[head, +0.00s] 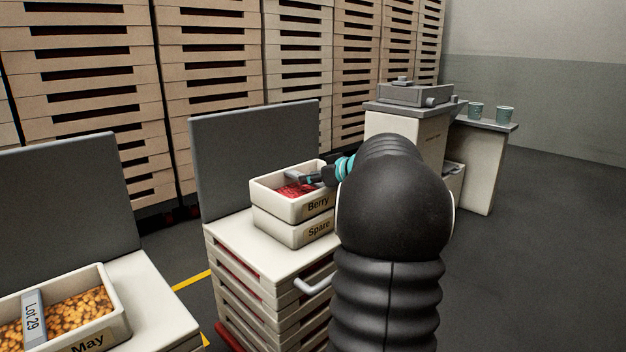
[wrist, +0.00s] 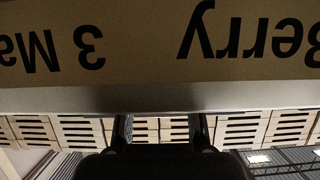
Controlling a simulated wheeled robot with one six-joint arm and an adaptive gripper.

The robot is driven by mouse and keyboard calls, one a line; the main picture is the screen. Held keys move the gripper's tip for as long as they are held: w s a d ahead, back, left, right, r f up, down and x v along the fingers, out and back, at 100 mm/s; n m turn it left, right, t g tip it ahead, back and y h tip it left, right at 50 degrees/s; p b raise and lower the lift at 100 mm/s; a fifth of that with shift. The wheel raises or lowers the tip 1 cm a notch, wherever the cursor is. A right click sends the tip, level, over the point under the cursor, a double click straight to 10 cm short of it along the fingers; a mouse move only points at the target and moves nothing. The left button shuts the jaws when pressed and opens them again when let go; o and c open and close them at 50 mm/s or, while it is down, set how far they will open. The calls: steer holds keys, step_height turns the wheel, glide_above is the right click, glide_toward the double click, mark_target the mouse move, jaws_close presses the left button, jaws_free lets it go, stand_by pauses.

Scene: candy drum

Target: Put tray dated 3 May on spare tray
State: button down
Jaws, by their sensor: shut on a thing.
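The berry tray (head: 269,201) is cream, holds red sweets and has a front label reading "Berry". The wrist view shows this label upside down, reading "Berry" and "3 Ma" with the end cut off (wrist: 160,45). The berry tray sits on the cream spare tray (head: 279,228), labelled "Spare", with no clear gap between them. My gripper (head: 314,179) is shut on the berry tray at its upper right side. Its dark fingers also show in the wrist view (wrist: 160,130). The exact grip and the right ends of both trays are hidden by my arm.
The spare tray stands on a white cabinet (head: 235,238) with a grey back panel (head: 255,150). At left, another tray (head: 119,315) with orange sweets and a "Lot 29" bar stands on a second cabinet. A grey machine (head: 415,95) and two cups stand behind at right.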

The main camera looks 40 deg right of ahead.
steer(key=shift+f, duration=0.1)
steer(key=c, duration=1.2)
jaws_free()
steer(key=shift+f, duration=0.1)
steer(key=shift+c, duration=0.2)
steer(key=o, duration=0.4)
steer(key=shift+o, duration=0.2)
steer(key=shift+r, duration=0.3)
steer(key=a+v, duration=0.1)
steer(key=v, duration=1.1)
steer(key=shift+d, duration=0.45)
steer(key=shift+a+f, duration=0.1)
steer(key=shift+f, duration=0.05)
